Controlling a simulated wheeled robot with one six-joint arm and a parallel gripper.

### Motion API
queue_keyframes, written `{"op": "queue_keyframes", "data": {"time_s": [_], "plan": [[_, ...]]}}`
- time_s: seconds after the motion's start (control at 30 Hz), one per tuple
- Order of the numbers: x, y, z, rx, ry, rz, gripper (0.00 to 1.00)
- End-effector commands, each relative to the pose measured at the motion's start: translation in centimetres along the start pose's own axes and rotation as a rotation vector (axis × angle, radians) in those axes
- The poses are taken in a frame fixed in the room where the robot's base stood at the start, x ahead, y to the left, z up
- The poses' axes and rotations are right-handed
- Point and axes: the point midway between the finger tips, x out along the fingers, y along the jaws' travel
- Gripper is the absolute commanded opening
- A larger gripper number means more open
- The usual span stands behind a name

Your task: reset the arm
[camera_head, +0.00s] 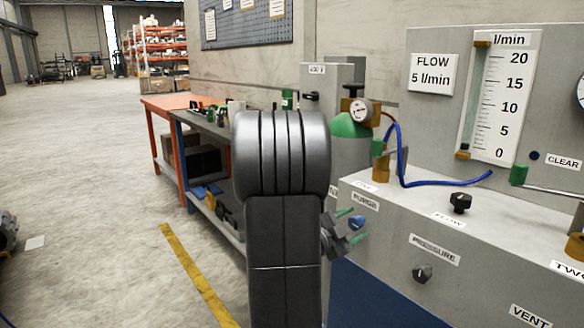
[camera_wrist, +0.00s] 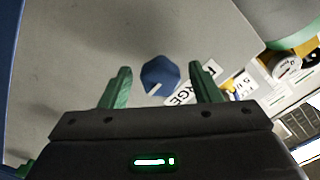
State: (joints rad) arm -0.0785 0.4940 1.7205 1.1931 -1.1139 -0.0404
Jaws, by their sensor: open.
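My arm shows in the head view as a thick dark column in the middle, hiding part of the panel behind it. My gripper (camera_head: 351,225) sticks out to its right at the left end of the grey sloping panel (camera_head: 395,215). Its two green fingers are apart, open and empty. In the wrist view my gripper (camera_wrist: 160,67) has a dark blue knob (camera_wrist: 160,76) between its fingers, with gaps on both sides. I cannot tell how far the fingertips are from the panel.
A flow gauge (camera_head: 497,95) and a FLOW 5 l/min sign (camera_head: 432,73) are on the upright panel. Black FLOW (camera_head: 460,202) and PRESSURE (camera_head: 422,273) knobs sit right. A green gas cylinder (camera_head: 350,140) and workbench (camera_head: 205,140) stand behind. The floor at left is mostly open.

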Motion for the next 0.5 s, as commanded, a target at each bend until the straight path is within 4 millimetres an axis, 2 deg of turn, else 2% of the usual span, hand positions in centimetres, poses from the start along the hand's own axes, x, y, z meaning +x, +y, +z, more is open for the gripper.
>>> {"op": "queue_keyframes", "data": {"time_s": [0.17, 0.5], "plan": [[-1.3, -0.1, 0.0, 0.004, -0.001, -0.001, 0.57], [-7.1, -0.2, 0.0, 0.003, -0.004, -0.002, 0.57]]}}
